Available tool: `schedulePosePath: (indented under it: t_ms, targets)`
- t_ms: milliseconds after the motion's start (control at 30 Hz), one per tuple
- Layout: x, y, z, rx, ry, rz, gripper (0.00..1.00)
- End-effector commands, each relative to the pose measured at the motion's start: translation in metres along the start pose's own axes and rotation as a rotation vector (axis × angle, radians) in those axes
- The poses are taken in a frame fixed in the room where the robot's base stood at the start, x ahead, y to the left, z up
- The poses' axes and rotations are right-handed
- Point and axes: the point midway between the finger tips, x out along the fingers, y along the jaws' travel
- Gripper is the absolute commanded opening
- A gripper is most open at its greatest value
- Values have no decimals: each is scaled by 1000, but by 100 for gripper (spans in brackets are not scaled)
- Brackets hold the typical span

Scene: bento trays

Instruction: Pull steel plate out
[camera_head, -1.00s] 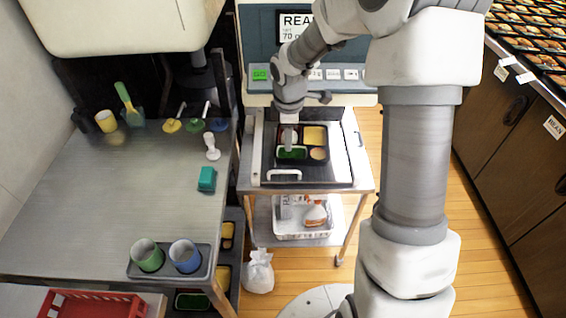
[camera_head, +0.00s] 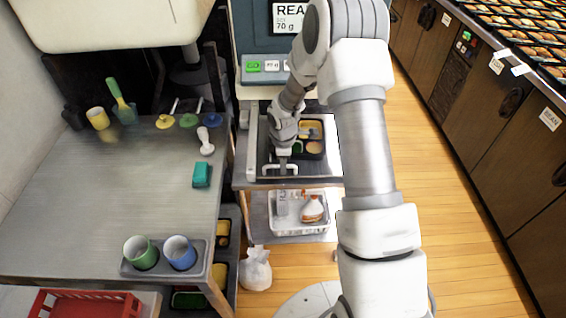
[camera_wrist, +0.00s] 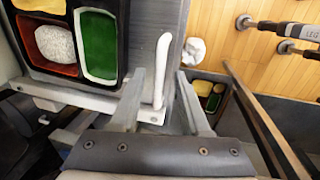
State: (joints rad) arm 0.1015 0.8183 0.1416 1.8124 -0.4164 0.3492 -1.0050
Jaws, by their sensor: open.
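The steel plate (camera_head: 322,169) lies on the stand in front of the machine, with a white handle (camera_head: 280,169) at its front edge. In the wrist view the plate (camera_wrist: 160,18) is a grey strip, and its handle (camera_wrist: 162,72) stands out as a white bar. A black bento tray (camera_head: 310,153) with several coloured compartments sits on the plate. My gripper (camera_wrist: 162,98) is open and empty. Its fingers appear on either side of the handle's lower end in the wrist view; contact cannot be told. In the head view my gripper (camera_head: 283,154) is just above the handle, hiding part of the tray.
A steel table at left holds a teal block (camera_head: 202,174), several utensils and two cups (camera_head: 180,252). A white basket (camera_head: 298,215) sits on the shelf below the plate. A white bag (camera_head: 255,270) stands on the floor. Open floor lies at right, before the cabinets.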

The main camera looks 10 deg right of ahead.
Motion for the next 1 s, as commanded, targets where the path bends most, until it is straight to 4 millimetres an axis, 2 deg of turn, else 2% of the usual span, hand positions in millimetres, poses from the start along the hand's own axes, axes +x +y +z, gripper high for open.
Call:
schedulePosePath:
  t_ms: [300, 367, 567, 1000]
  targets:
    - [3, 0, 0, 0, 0, 1, 46]
    - [3, 0, 0, 0, 0, 1, 37]
    - [2, 0, 0, -1, 0, 1, 1]
    - [2, 1, 0, 0, 0, 2, 0]
